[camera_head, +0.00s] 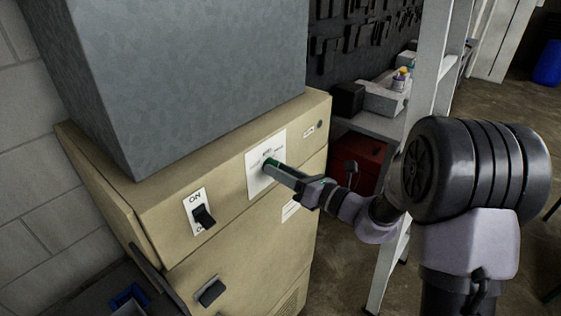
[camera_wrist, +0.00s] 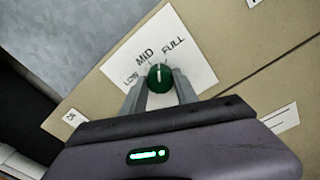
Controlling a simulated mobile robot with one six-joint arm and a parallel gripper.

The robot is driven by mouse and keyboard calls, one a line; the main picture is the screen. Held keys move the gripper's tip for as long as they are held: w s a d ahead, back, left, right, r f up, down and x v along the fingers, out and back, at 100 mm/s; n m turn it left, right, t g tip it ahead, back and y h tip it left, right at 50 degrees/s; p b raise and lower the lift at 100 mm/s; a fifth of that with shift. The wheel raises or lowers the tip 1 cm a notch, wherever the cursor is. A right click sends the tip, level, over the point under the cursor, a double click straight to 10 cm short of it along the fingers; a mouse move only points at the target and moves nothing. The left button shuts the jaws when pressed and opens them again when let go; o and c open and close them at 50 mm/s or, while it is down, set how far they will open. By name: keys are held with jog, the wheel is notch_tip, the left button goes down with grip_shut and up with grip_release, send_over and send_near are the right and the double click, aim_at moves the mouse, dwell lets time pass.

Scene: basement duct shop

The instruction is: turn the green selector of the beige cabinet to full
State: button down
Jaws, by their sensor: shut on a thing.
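The beige cabinet (camera_head: 232,205) has a white plate (camera_head: 262,183) on its upper front. The green selector (camera_head: 270,164) sits on this plate and is mostly behind my fingers in the head view. In the wrist view the selector (camera_wrist: 159,78) is a round green knob with a white pointer line. LOW, MID and FULL are printed around it. The line points up in the picture, roughly between the words MID and FULL; its exact mark is hard to tell. My gripper (camera_wrist: 160,90) is shut on the knob, one finger on each side.
A black ON switch (camera_head: 203,217) is left of the plate, with a dark handle (camera_head: 211,292) below. A grey metal box (camera_head: 190,80) rises above the cabinet. A ladder (camera_head: 428,85) and a red box (camera_head: 362,160) are to the right.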

jog(key=m+p, duration=0.4)
jog(key=shift+m, duration=0.4)
jog(key=shift+p, duration=0.3)
jog(key=c, duration=0.9)
grip_release()
jog(key=shift+c, duration=0.2)
jog(key=b+v, duration=0.2)
jog(key=v, duration=1.5)
jog(key=shift+s+d, duration=0.15)
jog(key=shift+s, duration=0.05)
